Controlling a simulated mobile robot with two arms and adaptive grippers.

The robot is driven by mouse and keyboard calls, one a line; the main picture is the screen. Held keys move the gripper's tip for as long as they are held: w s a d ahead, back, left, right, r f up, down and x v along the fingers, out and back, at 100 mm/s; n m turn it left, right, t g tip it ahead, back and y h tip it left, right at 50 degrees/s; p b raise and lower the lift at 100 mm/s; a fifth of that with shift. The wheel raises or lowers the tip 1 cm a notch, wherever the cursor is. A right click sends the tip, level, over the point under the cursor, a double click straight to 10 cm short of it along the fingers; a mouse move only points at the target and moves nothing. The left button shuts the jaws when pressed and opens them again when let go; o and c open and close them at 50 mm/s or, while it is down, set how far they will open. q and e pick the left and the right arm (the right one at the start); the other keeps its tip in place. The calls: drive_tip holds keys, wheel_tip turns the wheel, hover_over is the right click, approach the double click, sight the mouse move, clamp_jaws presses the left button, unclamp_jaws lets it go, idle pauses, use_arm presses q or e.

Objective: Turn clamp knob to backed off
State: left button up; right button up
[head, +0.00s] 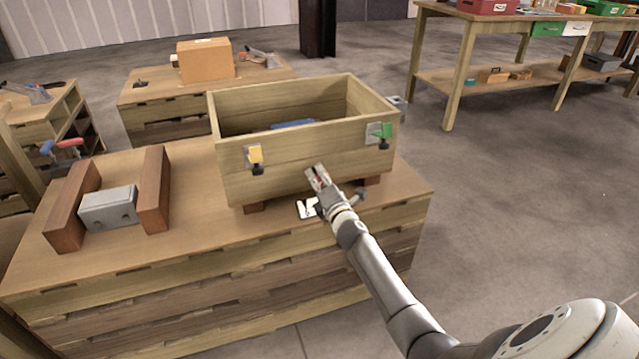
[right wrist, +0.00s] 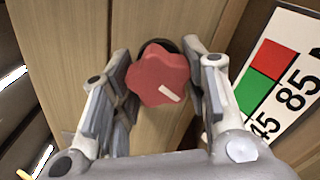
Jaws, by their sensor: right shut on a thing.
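The clamp knob is a red lobed knob (right wrist: 150,78) with a white pointer mark, on the front of a wooden box (head: 300,155). In the right wrist view the mark runs from near the knob's middle toward the lower right. My right gripper (head: 320,180) is at the box's front wall in the head view; its fingers (right wrist: 160,88) are shut on the knob from both sides. A white card (right wrist: 285,75) with a green patch, a red patch and numbers is beside the knob. My left gripper is not in view.
The box stands on dark blocks on a wooden workbench (head: 200,225). A yellow clip (head: 255,155) and a green clip (head: 381,131) are on its front. A grey block (head: 108,207) sits between two brown blocks at left. Open floor lies to the right.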

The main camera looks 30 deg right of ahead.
drive_tip(key=shift+f+n, duration=0.15)
drive_tip(key=shift+n, duration=0.85)
drive_tip(key=shift+n+b, duration=0.3)
drive_tip(key=shift+n, duration=0.6)
drive_tip(key=n, duration=0.2)
drive_tip(key=shift+d+n, duration=0.15)
drive_tip(key=shift+n, duration=0.25)
drive_tip(key=n, duration=0.4)
drive_tip(key=shift+n+p, duration=0.3)
drive_tip(key=shift+n, duration=0.4)
drive_tip(key=n+p, duration=0.1)
drive_tip(key=n, duration=0.1)
drive_tip(key=n+p, duration=0.1)
drive_tip(key=n, duration=0.3)
drive_tip(key=shift+d+r+p, duration=0.1)
drive_tip(key=shift+r+p, duration=0.15)
drive_tip(key=shift+p, duration=0.15)
drive_tip(key=n+p, duration=0.2)
drive_tip(key=n, duration=0.3)
use_arm(q)
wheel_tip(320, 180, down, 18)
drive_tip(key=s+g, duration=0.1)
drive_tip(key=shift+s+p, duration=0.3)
drive_tip(key=shift+p, duration=0.15)
use_arm(e)
drive_tip(key=shift+f+n, duration=0.1)
drive_tip(key=shift+n, duration=0.5)
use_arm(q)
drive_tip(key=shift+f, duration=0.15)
